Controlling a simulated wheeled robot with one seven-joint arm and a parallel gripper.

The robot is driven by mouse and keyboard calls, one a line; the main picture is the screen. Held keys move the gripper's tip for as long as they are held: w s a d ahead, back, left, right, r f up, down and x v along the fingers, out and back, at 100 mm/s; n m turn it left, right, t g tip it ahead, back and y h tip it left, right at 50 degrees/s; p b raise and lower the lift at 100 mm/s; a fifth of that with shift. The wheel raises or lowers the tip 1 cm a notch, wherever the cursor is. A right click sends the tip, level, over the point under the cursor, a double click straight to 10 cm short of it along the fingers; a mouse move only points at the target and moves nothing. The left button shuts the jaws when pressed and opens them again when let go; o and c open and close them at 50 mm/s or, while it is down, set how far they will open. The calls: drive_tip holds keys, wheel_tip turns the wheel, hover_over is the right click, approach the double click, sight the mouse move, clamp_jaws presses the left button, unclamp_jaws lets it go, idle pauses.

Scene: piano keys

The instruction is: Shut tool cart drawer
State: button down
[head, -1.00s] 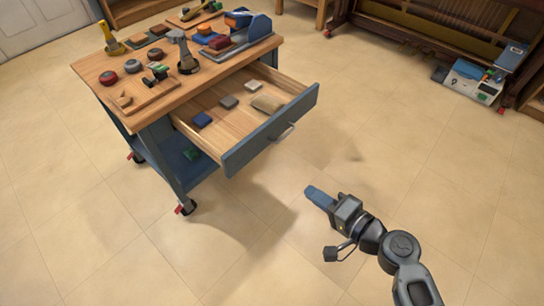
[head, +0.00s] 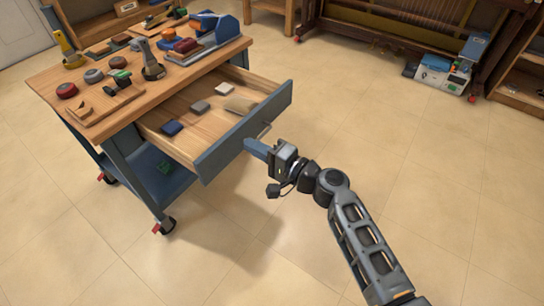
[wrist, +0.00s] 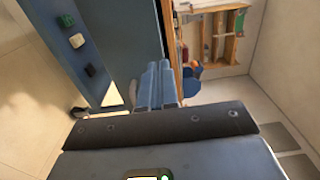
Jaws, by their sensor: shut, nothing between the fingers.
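The tool cart (head: 131,168), with a wooden top and blue-grey frame, stands at the left of the head view. Its drawer (head: 190,135) is pulled well out, showing a wooden inside with several small items. My gripper (head: 250,146) is shut and empty, with its blue fingers at the blue-grey drawer front (head: 222,150). The handle (head: 265,130) is partly hidden behind the gripper. In the wrist view, the shut fingers (wrist: 160,68) point toward a blue-grey panel (wrist: 137,30); I cannot tell whether they touch it.
Several tools and round tins (head: 66,90) lie on the cart top. The lower shelf (head: 172,184) holds a green item. The floor (head: 440,190) at right is clear.

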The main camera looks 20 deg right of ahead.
sight(232, 136)
drive_tip(key=shift+x, duration=2.15)
drive_tip(key=shift+b, duration=0.3)
